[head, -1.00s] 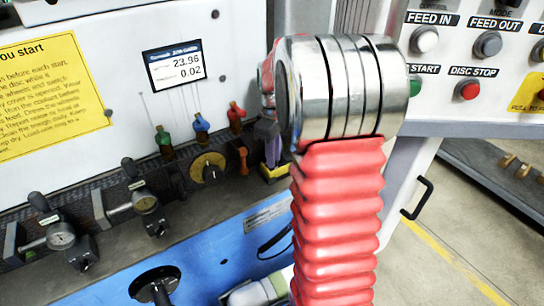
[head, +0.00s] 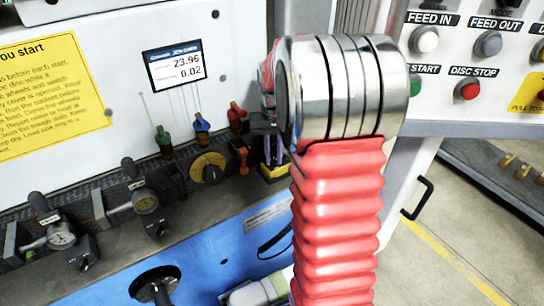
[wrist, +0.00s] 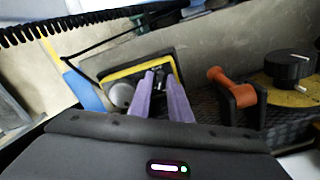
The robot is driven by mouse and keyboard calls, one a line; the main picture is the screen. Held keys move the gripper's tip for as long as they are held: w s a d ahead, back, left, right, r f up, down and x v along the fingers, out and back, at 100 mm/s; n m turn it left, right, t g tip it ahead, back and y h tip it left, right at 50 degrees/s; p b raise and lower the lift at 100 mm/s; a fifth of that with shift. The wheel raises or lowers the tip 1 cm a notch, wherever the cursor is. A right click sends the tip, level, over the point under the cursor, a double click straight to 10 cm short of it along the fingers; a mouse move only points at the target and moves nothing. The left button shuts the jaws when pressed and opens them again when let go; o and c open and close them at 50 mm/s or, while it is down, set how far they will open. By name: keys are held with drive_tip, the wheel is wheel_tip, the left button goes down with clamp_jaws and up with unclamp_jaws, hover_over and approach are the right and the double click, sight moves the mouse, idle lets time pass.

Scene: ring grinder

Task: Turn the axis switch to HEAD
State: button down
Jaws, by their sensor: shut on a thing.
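My gripper (wrist: 160,82) points at a black box with a yellow edge (wrist: 112,72) in the wrist view. Its two purple fingers are shut on a small dark part on the box face, which I take to be the axis switch (wrist: 160,76). The fingers hide most of it, and no HEAD label or pointer can be read. A round grey knob (wrist: 121,95) is left of the fingers on the same box. In the head view the gripper (head: 272,160) and the box (head: 275,174) show just left of my red arm, which hides part of them.
A black knob on a yellow dial (head: 208,168) and an orange lever (wrist: 228,88) stand close beside the box. Coloured valve levers (head: 201,123) and dial gauges (head: 60,235) line the bench. The button panel (head: 470,60) is at the right. A black cable (wrist: 90,22) hangs across the wrist view.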

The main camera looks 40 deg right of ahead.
sight(273, 159)
drive_tip(key=m, duration=0.4)
drive_tip(key=shift+m, duration=0.3)
idle(0.4)
drive_tip(key=c, duration=1.9)
unclamp_jaws()
drive_tip(key=shift+o, duration=0.2)
drive_tip(key=shift+r, duration=0.15)
wheel_tip(273, 159, up, 13)
drive_tip(key=shift+r, duration=0.2)
